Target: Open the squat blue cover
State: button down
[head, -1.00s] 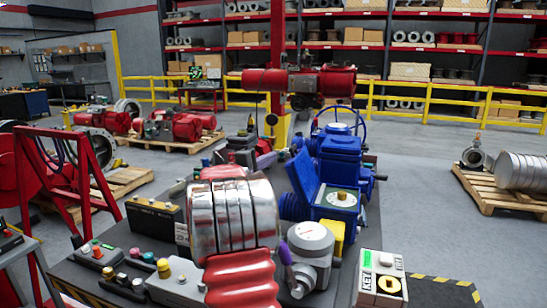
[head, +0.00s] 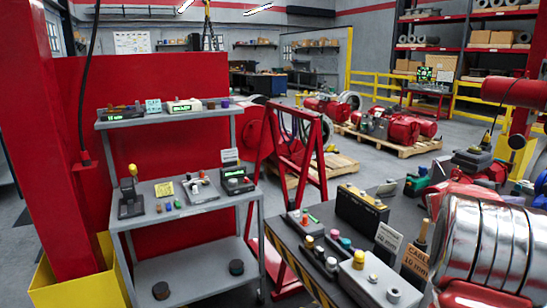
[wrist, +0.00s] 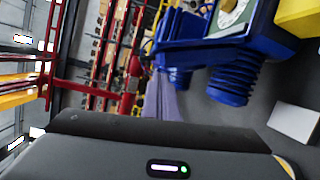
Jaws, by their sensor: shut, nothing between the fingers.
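The blue actuator shows only in the wrist view, at the top right. Its box (wrist: 262,22) is open, with a pale dial (wrist: 232,12) visible inside. A blue flap, which looks like the squat cover (wrist: 195,50), stands out on the left side of the box. My gripper (wrist: 163,82) shows in the wrist view as narrow greyish-purple fingers, shut and empty. The fingertips lie close to the flap; I cannot tell whether they touch it. The head view does not show the actuator or the gripper.
A grey bench (head: 290,240) carries a black box (head: 361,212) and button stations. A grey shelf cart (head: 190,215) and a red post (head: 60,140) stand at the left. Blue ribbed fitting (wrist: 234,80) is beside the actuator.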

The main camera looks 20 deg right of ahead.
jog(key=s+a+f+m+g+y, duration=0.1)
jog(key=s+a+f+y, duration=0.1)
jog(key=a+f, duration=0.15)
jog(key=s+a+f+m+y, duration=0.1)
jog(key=s+a+f+y, duration=0.15)
jog(key=f, duration=0.25)
jog(key=a+f+m+y, duration=0.1)
jog(key=a+f+y, duration=0.25)
jog(key=a, duration=0.95)
jog(key=a+f+t+y, duration=0.3)
jog(key=a+t+y, duration=0.2)
jog(key=a, duration=2.6)
jog(key=s+a+r+n+t+y, duration=0.1)
jog(key=s+a+r+t+y, duration=0.1)
jog(key=a, duration=0.7)
jog(key=s+a+r+n+t+y, duration=0.1)
jog(key=s+a+r+t+y, duration=0.1)
jog(key=a, duration=0.7)
jog(key=shift+n, duration=0.3)
jog(key=c, duration=2.4)
grip_release()
jog(key=shift+d+r, duration=0.1)
jog(key=shift+c, duration=0.2)
